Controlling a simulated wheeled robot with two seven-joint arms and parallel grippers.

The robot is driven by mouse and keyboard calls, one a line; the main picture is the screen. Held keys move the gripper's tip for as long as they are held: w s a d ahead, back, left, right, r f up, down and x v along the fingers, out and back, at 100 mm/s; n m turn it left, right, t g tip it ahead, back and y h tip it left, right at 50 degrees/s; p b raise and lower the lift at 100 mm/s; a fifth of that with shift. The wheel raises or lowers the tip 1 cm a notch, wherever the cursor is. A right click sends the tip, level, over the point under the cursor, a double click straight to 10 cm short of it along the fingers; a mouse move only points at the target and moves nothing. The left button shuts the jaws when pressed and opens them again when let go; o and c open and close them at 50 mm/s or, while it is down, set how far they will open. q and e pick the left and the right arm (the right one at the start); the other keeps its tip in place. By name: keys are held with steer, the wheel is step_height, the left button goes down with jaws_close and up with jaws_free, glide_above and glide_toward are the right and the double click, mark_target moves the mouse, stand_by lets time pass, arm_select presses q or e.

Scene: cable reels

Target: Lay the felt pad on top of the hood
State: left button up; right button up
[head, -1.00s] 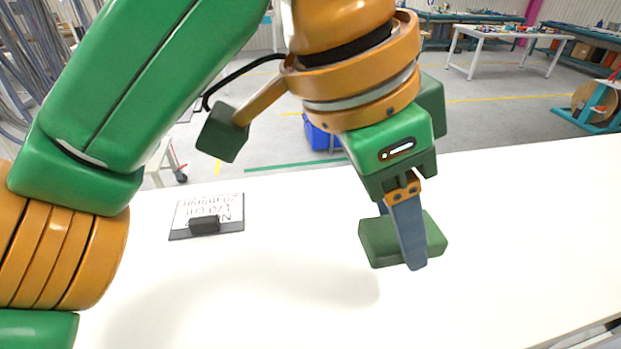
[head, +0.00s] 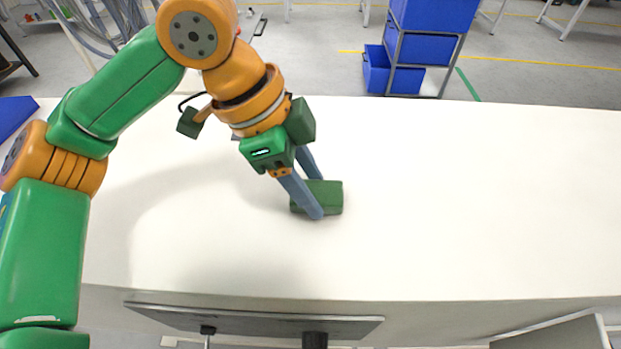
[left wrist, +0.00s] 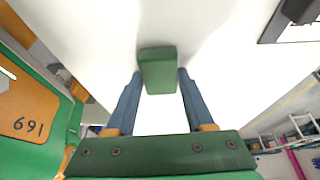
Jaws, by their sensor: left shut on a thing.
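The felt pad appears as a dark green rectangular block (head: 331,198) over the white table top. My left gripper (head: 316,196) has its two blue fingers shut on the pad, one on each side. In the left wrist view the pad (left wrist: 157,72) sits between the fingertips, its near face towards the camera. How high the pad is above the table is hard to tell. I see no hood in these views. My right gripper is not in view.
The long white table (head: 460,210) is bare to the right of the pad. A dark-edged board (left wrist: 290,28) lies at the upper right of the left wrist view. Blue bins (head: 425,45) on a rack stand beyond the far edge. A blue object (head: 13,114) shows at the left edge.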

arm_select(q)
steer(key=shift+w, duration=0.1)
steer(key=shift+f, duration=0.2)
steer(key=o, duration=1.3)
steer(key=shift+r, duration=0.1)
steer(key=p+v, duration=0.1)
steer(key=v, duration=1.1)
steer(key=shift+r, duration=0.15)
